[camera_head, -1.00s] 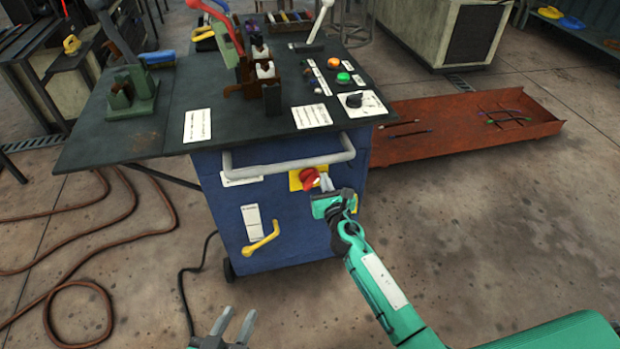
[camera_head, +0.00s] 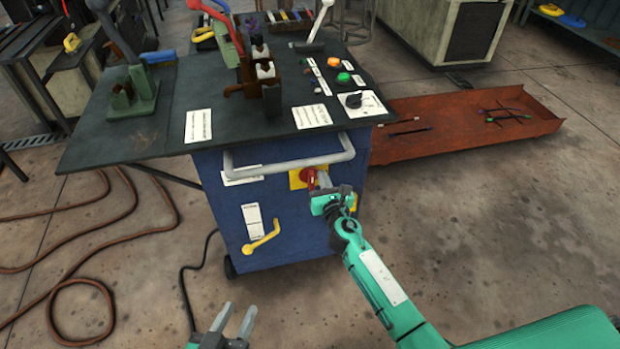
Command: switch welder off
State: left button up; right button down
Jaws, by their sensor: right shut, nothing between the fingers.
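The welder is a blue cabinet (camera_head: 285,228) with a dark worktop. On its front, below the grey handle bar, a red rotary switch (camera_head: 308,175) sits on a yellow plate (camera_head: 295,180). My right gripper (camera_head: 323,182) is shut with nothing between its fingers. Its fingertips are at the right side of the red switch and hide part of it; I cannot tell for sure whether they touch. My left gripper (camera_head: 238,319) is at the bottom edge, open and empty, well below the cabinet front.
A yellow crank handle (camera_head: 262,238) sticks out low on the cabinet front. The grey handle bar (camera_head: 290,163) runs just above the switch. A rusty red tray (camera_head: 450,148) lies on the floor to the right. Brown cable (camera_head: 75,284) lies on the floor at left.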

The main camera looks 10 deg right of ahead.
jog(key=s, duration=0.8)
jog(key=shift+p, duration=0.4)
jog(key=shift+d, duration=0.15)
